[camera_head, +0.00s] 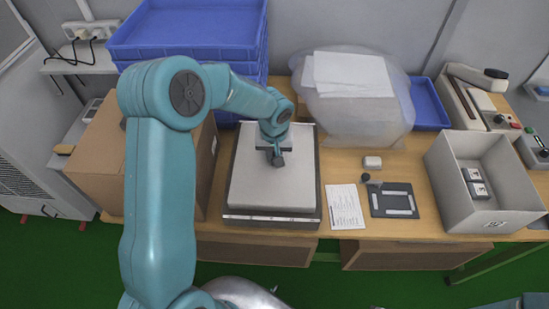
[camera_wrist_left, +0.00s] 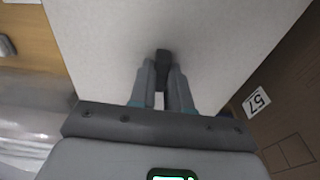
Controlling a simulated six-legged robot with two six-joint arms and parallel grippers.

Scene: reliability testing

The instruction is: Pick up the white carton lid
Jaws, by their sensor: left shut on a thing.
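A flat white square panel (camera_head: 262,188), which I take for the carton lid, lies on a dark-edged base on the table. My left gripper (camera_head: 277,158) is over its far middle, pointing down. In the left wrist view, the fingers of my left gripper (camera_wrist_left: 163,78) are closed around a small dark knob (camera_wrist_left: 163,56) in front of the pale panel (camera_wrist_left: 110,45). I cannot tell if the knob is fixed to the panel. An open white carton (camera_head: 450,185) stands at the right, with small grey-white items inside. My right gripper is not in view.
A brown cardboard box (camera_head: 97,165) stands close left of the panel. Blue crates (camera_head: 190,30) and a plastic-wrapped bundle (camera_head: 355,115) are behind. A paper sheet (camera_head: 346,207), a dark frame (camera_head: 395,200) and a small white block (camera_head: 372,162) lie to the right.

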